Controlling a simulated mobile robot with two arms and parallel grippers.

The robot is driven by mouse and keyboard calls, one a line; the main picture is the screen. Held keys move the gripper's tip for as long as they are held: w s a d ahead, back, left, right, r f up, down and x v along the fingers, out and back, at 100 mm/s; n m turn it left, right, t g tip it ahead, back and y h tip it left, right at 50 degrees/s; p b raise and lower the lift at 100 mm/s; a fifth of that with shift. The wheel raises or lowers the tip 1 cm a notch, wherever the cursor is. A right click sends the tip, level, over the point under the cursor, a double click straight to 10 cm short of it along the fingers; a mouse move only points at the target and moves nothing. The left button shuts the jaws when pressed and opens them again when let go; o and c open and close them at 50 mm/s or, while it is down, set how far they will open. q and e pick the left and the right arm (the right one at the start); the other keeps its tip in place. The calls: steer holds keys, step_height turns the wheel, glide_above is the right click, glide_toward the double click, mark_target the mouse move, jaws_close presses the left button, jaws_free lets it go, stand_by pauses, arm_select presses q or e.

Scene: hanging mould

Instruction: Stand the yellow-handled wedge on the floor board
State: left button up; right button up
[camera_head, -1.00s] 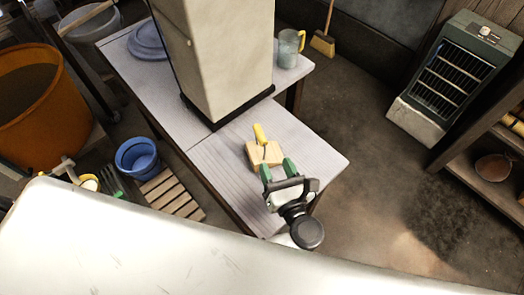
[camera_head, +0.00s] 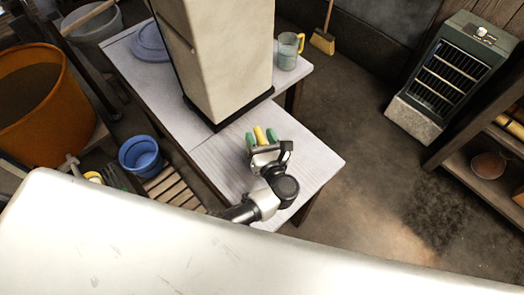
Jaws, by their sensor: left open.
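The wedge's yellow handle (camera_head: 260,135) shows on the grey table, near the foot of the tall pale block. Its wooden part is hidden behind my gripper. My left gripper (camera_head: 261,136) is open, with one green fingertip on each side of the yellow handle. I cannot tell whether the fingertips touch it. A slatted wooden board (camera_head: 174,190) lies low on the floor, left of the table, partly cut off by the pale surface in front. My right gripper is not in view.
A tall pale block (camera_head: 222,60) stands on the table (camera_head: 315,165). A blue bucket (camera_head: 140,157) stands beside the slatted board. An orange tub (camera_head: 30,105) is at left.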

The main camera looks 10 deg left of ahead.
arm_select(q)
jaws_close()
stand_by(0.3)
